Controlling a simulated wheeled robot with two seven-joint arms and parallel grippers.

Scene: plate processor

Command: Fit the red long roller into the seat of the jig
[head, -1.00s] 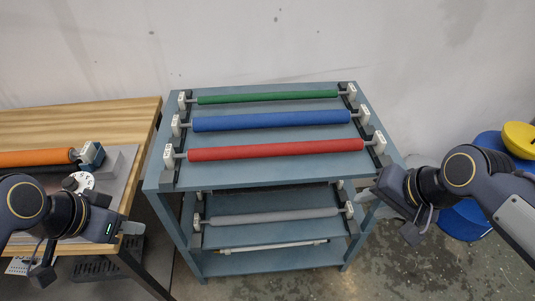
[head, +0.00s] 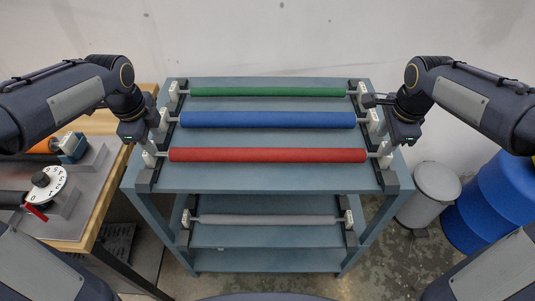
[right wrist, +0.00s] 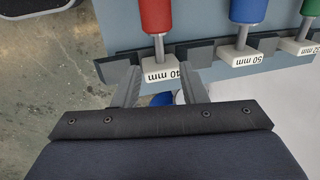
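The red long roller (head: 268,155) lies level across the front of the cart's top shelf, its ends in pale end blocks on dark rails. My left gripper (head: 150,146) is just above and beside its left end; its finger gap is hidden. My right gripper (head: 388,146) is by its right end. In the right wrist view, my open right gripper (right wrist: 160,92) has its fingers either side of the end block marked 40 mm (right wrist: 166,72), with the red roller (right wrist: 156,16) beyond. A grey fixture (head: 85,190), perhaps the jig, is on the wooden table, mostly out of frame.
A blue roller (head: 267,120) and a green roller (head: 265,92) lie behind the red one. A grey roller (head: 266,219) is on the lower shelf. An orange roller end (head: 45,146) and a dial (head: 46,183) show at left. A grey bin (head: 430,190) and blue drum (head: 500,195) stand right.

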